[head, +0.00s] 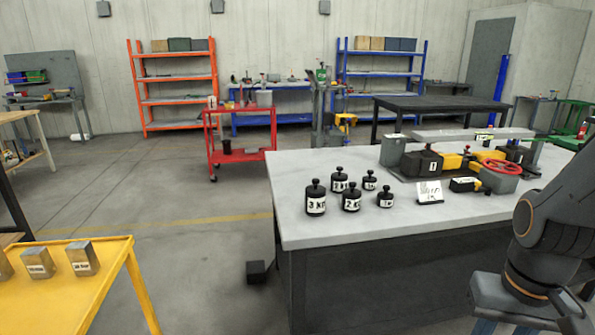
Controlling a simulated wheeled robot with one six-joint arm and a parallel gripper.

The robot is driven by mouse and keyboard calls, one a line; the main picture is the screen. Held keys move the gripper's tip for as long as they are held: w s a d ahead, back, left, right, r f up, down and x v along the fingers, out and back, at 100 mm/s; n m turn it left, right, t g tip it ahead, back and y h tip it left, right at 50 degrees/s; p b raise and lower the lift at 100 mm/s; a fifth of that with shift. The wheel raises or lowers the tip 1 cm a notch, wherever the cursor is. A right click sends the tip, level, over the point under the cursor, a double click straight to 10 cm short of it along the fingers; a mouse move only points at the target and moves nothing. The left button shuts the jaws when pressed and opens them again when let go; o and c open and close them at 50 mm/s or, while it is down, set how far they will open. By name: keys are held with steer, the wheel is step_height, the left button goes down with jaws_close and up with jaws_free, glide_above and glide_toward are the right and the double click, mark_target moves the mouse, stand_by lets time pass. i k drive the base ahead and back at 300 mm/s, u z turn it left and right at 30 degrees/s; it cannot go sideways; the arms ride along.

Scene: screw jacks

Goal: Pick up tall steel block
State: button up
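Three steel-coloured blocks with white labels stand in a row on the yellow table (122,262) at the lower left. The right one (84,259) looks the tallest. The middle block (38,263) stands to its left, and the left block (4,266) is cut by the picture edge. The labels are too small to read surely. Another grey block (392,151) with a label stands on the grey-topped workbench, by the jack set. My arm shows at the right edge, far from the yellow table. My gripper is not in view.
The workbench (330,227) fills the right middle, bearing several black weights (316,198), a jack set with a red handwheel (500,175) and a white card (429,192). A dark block (256,272) lies on the floor. Floor (190,275) between the tables is otherwise clear.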

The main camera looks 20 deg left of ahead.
mark_target(83, 258)
steer(key=u, duration=0.95)
steer(key=i, duration=0.85)
steer(key=u, duration=1.5)
steer(key=i, duration=1.3)
steer(key=u, duration=0.3)
